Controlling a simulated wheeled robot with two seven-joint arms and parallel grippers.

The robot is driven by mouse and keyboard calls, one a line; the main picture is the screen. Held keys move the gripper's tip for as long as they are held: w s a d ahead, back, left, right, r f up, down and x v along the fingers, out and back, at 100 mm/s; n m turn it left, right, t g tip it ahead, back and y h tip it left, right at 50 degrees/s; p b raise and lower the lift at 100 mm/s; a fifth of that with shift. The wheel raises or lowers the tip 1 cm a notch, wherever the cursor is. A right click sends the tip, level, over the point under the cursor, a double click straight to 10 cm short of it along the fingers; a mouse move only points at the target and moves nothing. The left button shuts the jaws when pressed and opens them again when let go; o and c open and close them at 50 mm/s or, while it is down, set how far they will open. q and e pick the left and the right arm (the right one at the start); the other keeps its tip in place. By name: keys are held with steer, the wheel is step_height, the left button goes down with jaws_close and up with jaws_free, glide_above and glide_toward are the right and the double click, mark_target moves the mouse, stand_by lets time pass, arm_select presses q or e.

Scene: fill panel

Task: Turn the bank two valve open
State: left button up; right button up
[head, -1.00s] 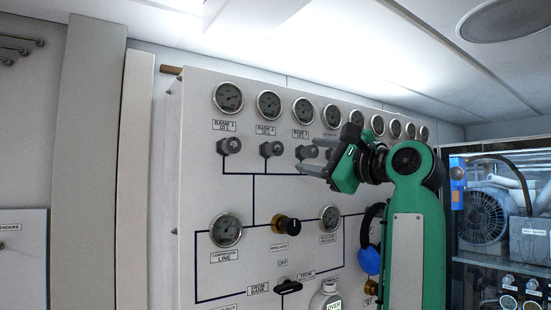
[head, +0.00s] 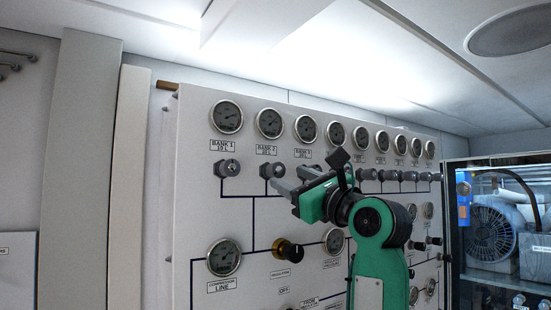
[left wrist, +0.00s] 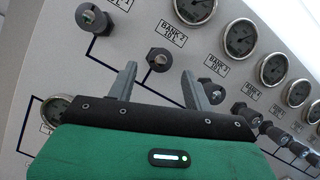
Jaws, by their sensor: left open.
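The bank two valve (head: 268,170) is a grey knob below the BANK 2 label (head: 267,150) and its gauge on the panel. My left gripper (head: 286,178) is just right of and slightly below this valve in the head view, its fingers pointing left toward it. In the left wrist view, the valve (left wrist: 158,59) shows beyond and between the tips of my open left gripper (left wrist: 158,78). The fingers look apart from the knob, and nothing is between them. The bank three valve is hidden behind my gripper in the head view. My right gripper is not in view.
The bank one valve (head: 228,168) is to the left, and several similar knobs (head: 393,175) run to the right. A row of gauges (head: 306,128) lies above. A black and brass regulator knob (head: 288,250) sticks out below. A glass-fronted cabinet (head: 500,225) stands at right.

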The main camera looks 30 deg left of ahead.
mark_target(280, 170)
arm_select(q)
steer(key=p+x, duration=0.2)
steer(key=x, duration=0.2)
steer(key=shift+r, duration=0.3)
steer(key=shift+w+a+r+p, duration=0.15)
steer(key=shift+a+p, duration=0.1)
steer(key=shift+a, duration=0.25)
steer(key=shift+w+a+f+p, duration=0.15)
steer(key=shift+a+p, duration=0.1)
steer(key=shift+a, duration=0.2)
steer(key=shift+r, duration=0.1)
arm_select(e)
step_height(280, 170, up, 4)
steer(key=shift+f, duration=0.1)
arm_select(q)
steer(key=shift+c, duration=0.4)
steer(key=c, duration=0.9)
steer(key=shift+n+b, duration=0.3)
steer(key=shift+b, duration=0.2)
steer(key=shift+n+g+b, duration=0.5)
steer(key=shift+n, duration=0.3)
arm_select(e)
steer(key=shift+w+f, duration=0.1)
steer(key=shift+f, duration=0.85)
